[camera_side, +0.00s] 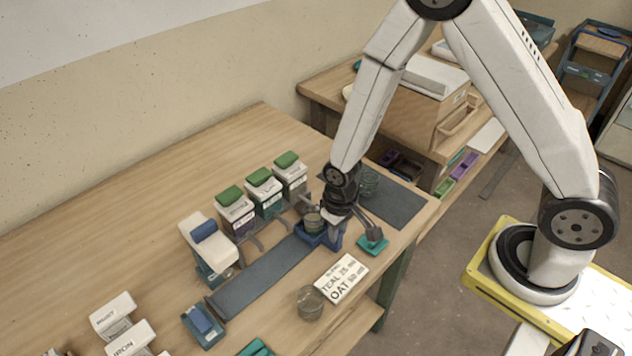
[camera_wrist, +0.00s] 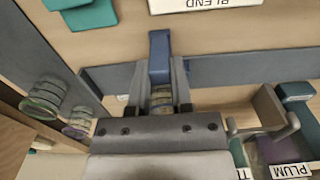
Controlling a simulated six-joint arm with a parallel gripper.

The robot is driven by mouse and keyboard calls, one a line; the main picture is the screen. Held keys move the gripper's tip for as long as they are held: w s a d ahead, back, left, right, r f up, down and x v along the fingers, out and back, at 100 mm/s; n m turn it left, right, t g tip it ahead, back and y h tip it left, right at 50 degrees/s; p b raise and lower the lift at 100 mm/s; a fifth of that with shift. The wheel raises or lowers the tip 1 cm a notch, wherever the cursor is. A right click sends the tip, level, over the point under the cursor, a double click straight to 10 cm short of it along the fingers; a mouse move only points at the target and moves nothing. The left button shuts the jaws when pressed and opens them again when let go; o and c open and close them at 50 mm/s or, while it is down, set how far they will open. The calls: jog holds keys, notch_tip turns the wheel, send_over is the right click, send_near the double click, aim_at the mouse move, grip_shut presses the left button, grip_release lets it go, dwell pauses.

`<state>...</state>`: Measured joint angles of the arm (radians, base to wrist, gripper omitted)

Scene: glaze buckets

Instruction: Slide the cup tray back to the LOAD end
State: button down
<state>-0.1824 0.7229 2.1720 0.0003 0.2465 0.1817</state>
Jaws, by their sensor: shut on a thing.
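The blue cup tray (camera_side: 312,238) sits at the right end of the dark grey track (camera_side: 262,276) in the side view. A small cup (camera_side: 313,221) stands in it. My gripper (camera_side: 338,222) is over the tray's right side. In the wrist view, my gripper (camera_wrist: 160,88) is shut on the tray's upright blue handle (camera_wrist: 159,50), one finger on each side. The cup (camera_wrist: 161,97) shows between the fingers, partly hidden. The track (camera_wrist: 235,70) runs off to the right in the wrist view. I can read no LOAD mark.
Several green-lidded buckets (camera_side: 264,188) line the track's far side. A white unit with a blue top (camera_side: 207,247) stands near its left end. Stacked cups (camera_side: 369,182) stand on a dark mat (camera_side: 398,205).

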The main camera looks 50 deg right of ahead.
jog(key=shift+d, duration=0.15)
jog(key=shift+d, duration=3.7)
jog(key=c, duration=0.6)
grip_release()
jog(key=shift+r, duration=0.1)
notch_tip(320, 180, up, 7)
